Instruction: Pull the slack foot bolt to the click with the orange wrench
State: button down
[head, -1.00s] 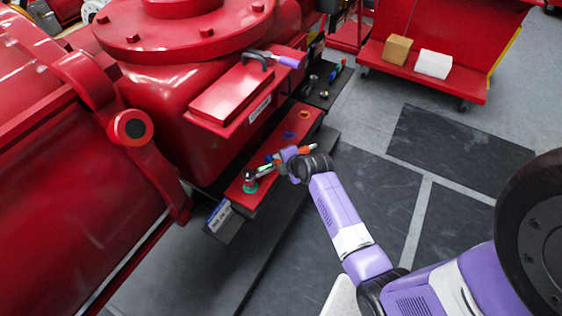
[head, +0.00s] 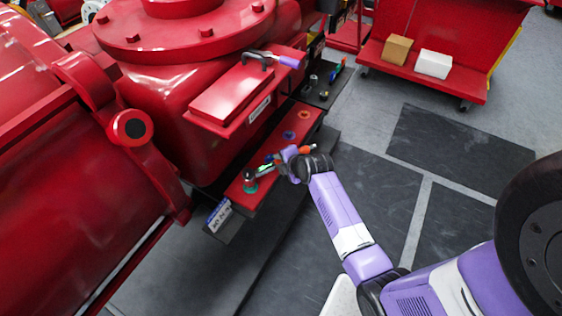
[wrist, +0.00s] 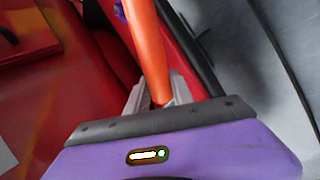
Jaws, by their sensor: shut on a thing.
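The orange wrench (wrist: 148,45) runs between the fingers of my gripper (wrist: 160,92), which is shut on its orange handle. In the head view my gripper (head: 290,156) is above the red foot ledge, and the wrench's orange end (head: 307,149) shows beyond it. The wrench's dark head end reaches left to a bolt with a green ring (head: 250,187) at the near end of the ledge. It appears to sit over that bolt; the exact seating is too small to tell. The bolt itself is mostly hidden.
The red ledge (head: 270,150) also carries a blue-ringed spot (head: 289,135) and an orange-ringed spot (head: 304,115). A purple-handled tool (head: 275,59) lies on the red block above. Dark floor mats (head: 380,205) lie clear to the right.

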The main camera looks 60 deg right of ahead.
jog(key=shift+f+b, duration=0.9)
jog(key=shift+f, duration=0.05)
jog(key=shift+a, duration=0.1)
dwell(0.4)
jog(key=shift+s+a+m+h+p, duration=0.15)
jog(key=shift+s+m+h+p, duration=0.2)
jog(key=shift+p, duration=0.3)
jog(key=shift+s+a+m+g+h+p, duration=0.4)
jog(key=shift+s+m+g+p, duration=0.1)
jog(key=shift+m+p, duration=0.15)
jog(key=shift+a, duration=0.1)
jog(key=shift+s+a+m+g+h, duration=0.55)
jog(key=shift+s+a+m, duration=0.2)
jog(key=shift+m, duration=0.35)
jog(key=shift+a, duration=0.15)
